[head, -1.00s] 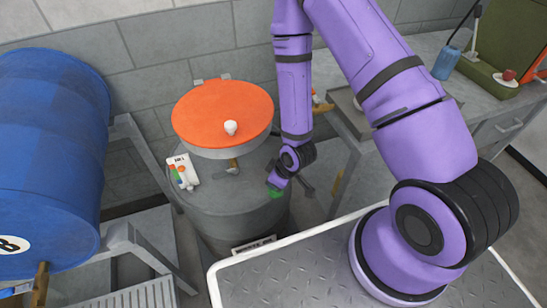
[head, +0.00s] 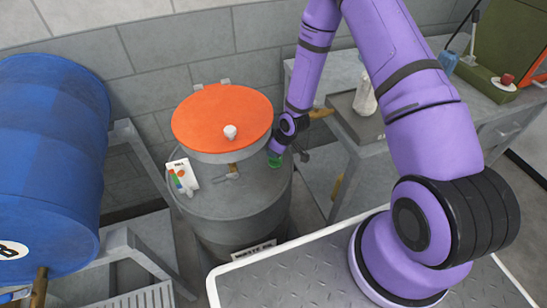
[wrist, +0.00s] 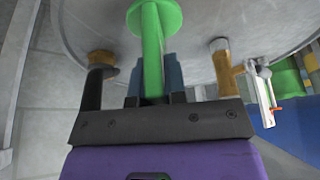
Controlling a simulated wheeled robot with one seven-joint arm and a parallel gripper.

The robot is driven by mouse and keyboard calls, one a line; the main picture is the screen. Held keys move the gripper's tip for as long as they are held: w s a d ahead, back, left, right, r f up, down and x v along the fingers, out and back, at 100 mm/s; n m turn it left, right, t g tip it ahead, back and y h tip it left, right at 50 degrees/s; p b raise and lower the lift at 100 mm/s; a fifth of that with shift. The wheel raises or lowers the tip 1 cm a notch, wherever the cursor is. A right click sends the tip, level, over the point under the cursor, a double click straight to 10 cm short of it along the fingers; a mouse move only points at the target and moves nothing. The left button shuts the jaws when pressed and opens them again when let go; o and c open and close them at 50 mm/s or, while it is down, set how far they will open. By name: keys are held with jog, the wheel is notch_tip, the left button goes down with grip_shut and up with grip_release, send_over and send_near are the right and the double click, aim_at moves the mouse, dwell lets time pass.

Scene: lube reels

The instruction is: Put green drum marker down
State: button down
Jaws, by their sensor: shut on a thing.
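The green drum marker (wrist: 152,45) is a green rod with a round flange, seen between the fingers of my gripper (wrist: 154,88) in the wrist view. My gripper is shut on it. In the head view my gripper (head: 276,152) is over the right side of the grey drum's top (head: 212,200), beside the orange lid. The marker (head: 274,162) shows there as a small green patch, partly hidden by the gripper. I cannot tell whether the marker touches the drum top.
A round orange lid (head: 215,112) with a white knob covers a funnel on the drum. A white card (head: 182,176) with coloured spots is at the drum's left. A blue drum (head: 50,150) lies far left. A bench (head: 435,125) with a bottle (head: 364,95) is right.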

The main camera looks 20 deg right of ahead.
jog(key=shift+f, duration=1.7)
jog(key=shift+f, duration=0.1)
jog(key=c, duration=1.2)
grip_release()
jog(key=shift+o, duration=0.2)
jog(key=v, duration=1.2)
notch_tip(320, 180, up, 17)
jog(key=m+h, duration=0.2)
jog(key=h, duration=0.1)
send_over(271, 160)
jog(key=s+d, duration=0.3)
jog(key=d, duration=0.5)
jog(key=s+d+r+m+t+h, duration=0.1)
jog(key=s+r, duration=0.2)
jog(key=r, duration=0.4)
jog(key=s+r+m, duration=0.1)
jog(key=s+r, duration=0.2)
jog(key=r, duration=0.4)
jog(key=s+r+m, duration=0.2)
jog(key=s+r, duration=0.5)
jog(key=s, duration=0.3)
jog(key=s+a+r+m+t, duration=0.1)
jog(key=s+r+m, duration=0.2)
jog(key=s+r, duration=0.5)
jog(key=s, duration=0.3)
jog(key=shift+y, duration=0.4)
